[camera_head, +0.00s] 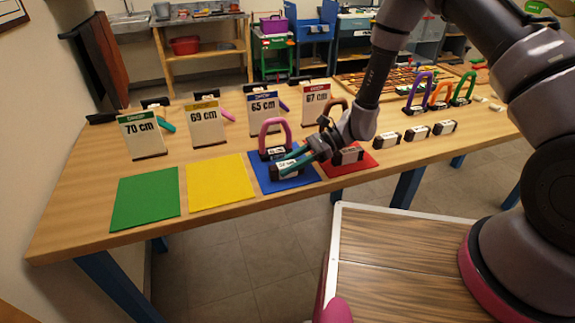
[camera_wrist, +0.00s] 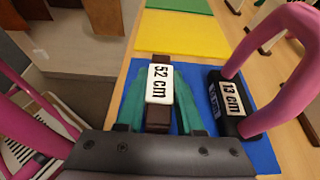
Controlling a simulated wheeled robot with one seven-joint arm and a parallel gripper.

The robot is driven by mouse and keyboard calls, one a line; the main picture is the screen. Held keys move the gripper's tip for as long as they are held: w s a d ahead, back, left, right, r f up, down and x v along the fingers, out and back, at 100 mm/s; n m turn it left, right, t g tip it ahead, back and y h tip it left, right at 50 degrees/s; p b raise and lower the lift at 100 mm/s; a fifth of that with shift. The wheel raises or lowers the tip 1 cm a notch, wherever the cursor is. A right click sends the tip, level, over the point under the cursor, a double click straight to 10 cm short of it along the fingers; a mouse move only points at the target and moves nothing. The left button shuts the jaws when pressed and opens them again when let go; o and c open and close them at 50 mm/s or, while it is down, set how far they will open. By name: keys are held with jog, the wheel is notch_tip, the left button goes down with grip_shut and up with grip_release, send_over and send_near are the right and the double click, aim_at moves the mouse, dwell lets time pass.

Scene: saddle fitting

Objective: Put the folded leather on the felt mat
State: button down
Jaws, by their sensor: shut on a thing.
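My gripper (camera_head: 293,164) reaches over the blue felt mat (camera_head: 303,182) from the right. Its teal fingers (camera_wrist: 155,112) are shut on a dark brown folded leather piece (camera_wrist: 159,121) with a white "52 cm" label. The leather also shows in the head view (camera_head: 287,169), low over or on the blue mat; I cannot tell whether it touches. A pink-handled block (camera_wrist: 236,104) labelled "13 cm" stands on the same mat, beside the leather. The fingers partly hide the leather. Green (camera_head: 146,200), yellow (camera_head: 221,183) and red (camera_head: 349,166) mats lie in the same row.
Cards reading 70 cm (camera_head: 142,135), 69 cm (camera_head: 207,123), 65 cm (camera_head: 263,113) and 67 cm (camera_head: 315,102) stand behind the mats. Several labelled blocks (camera_head: 417,133) and colored handles (camera_head: 441,95) are on the table at right. The red mat bears another block (camera_head: 348,155).

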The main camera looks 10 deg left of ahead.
jog(key=shift+f, duration=0.15)
jog(key=c, duration=0.5)
grip_release()
jog(key=shift+c, duration=0.2)
jog(key=shift+r, duration=0.2)
jog(key=v, duration=1.2)
